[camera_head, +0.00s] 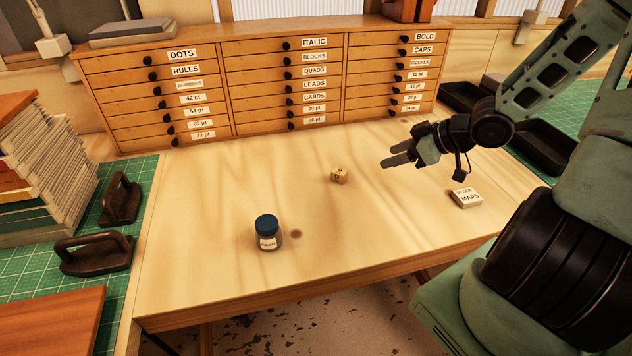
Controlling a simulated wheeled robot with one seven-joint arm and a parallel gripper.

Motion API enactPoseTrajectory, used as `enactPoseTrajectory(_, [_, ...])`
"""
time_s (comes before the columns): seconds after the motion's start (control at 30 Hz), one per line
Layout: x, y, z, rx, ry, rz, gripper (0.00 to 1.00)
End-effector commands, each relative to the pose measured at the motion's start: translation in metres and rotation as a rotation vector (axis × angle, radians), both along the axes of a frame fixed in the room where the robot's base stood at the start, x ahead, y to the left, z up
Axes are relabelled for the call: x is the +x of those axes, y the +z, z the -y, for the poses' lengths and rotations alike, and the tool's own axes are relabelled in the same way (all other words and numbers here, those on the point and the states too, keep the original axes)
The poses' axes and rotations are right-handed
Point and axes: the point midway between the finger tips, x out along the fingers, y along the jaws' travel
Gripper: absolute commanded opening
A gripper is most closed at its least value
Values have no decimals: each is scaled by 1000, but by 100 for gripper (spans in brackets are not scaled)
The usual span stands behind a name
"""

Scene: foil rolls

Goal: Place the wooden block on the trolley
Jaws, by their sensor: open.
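A small wooden block (339,175), a tan cube with a dark mark on its face, sits on the light wooden tabletop near its middle. My gripper (388,156) is in the air to the right of the block, its fingers pointing left. It is open with nothing between the fingers and is apart from the block. I cannot make out a trolley in this view.
A blue-lidded jar (267,233) stands at front left of the table (200,270). A white labelled box (466,198) lies at right. A drawer cabinet (270,85) lines the back. Dark irons (95,253) and stacked boards (45,170) stand at left. The tabletop around the block is clear.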

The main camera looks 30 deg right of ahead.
Motion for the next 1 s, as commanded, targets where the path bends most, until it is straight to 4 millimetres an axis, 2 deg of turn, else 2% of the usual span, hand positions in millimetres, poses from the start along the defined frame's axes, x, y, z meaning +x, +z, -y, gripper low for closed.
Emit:
enactPoseTrajectory(0.17, [-1, -1, 6, 24, -2, 36, 49])
enactPoseTrajectory(0.7, [69, -63, -35, 23, 0, 33, 49])
enactPoseTrajectory(1.0, [85, -75, -44, 23, -2, 33, 49])
